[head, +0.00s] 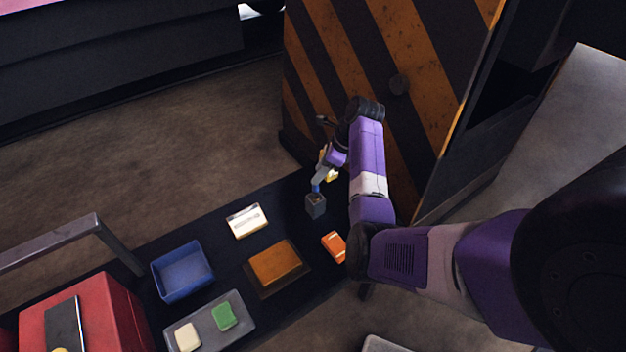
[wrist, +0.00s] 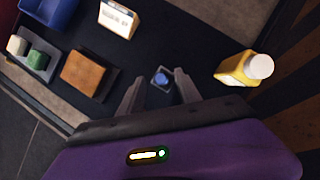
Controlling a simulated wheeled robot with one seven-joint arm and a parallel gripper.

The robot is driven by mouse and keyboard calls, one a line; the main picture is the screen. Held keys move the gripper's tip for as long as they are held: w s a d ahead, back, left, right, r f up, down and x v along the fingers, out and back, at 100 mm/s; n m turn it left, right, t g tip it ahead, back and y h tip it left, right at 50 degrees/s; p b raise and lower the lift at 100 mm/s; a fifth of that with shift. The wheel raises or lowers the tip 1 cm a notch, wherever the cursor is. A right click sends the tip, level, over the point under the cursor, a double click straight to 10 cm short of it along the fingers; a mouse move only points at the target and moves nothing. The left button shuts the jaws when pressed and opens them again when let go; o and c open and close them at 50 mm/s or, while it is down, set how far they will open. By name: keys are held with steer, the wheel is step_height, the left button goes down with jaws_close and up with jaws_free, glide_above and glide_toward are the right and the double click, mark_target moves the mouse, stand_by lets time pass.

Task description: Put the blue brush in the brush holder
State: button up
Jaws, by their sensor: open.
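The blue brush (head: 316,188) stands at the dark grey, box-shaped brush holder (head: 315,208) on the black bench top. Only a short blue part shows above the holder's opening. In the wrist view the round blue end of the brush (wrist: 161,79) lies between my fingertips, with the dark holder around or just below it. My gripper (head: 318,181) is open above the holder, its fingers (wrist: 157,84) on either side of the brush. How deep the brush sits is hidden.
A yellow bottle with a white cap (wrist: 245,68) stands close beside my gripper. An orange item (head: 334,247), a brown block (head: 276,263), a white box (head: 246,221), a blue bin (head: 183,271) and a grey tray (head: 240,322) share the bench. A striped panel (head: 345,55) rises behind.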

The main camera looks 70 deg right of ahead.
steer(key=v, duration=0.5)
steer(key=shift+r, duration=0.1)
stand_by(0.5)
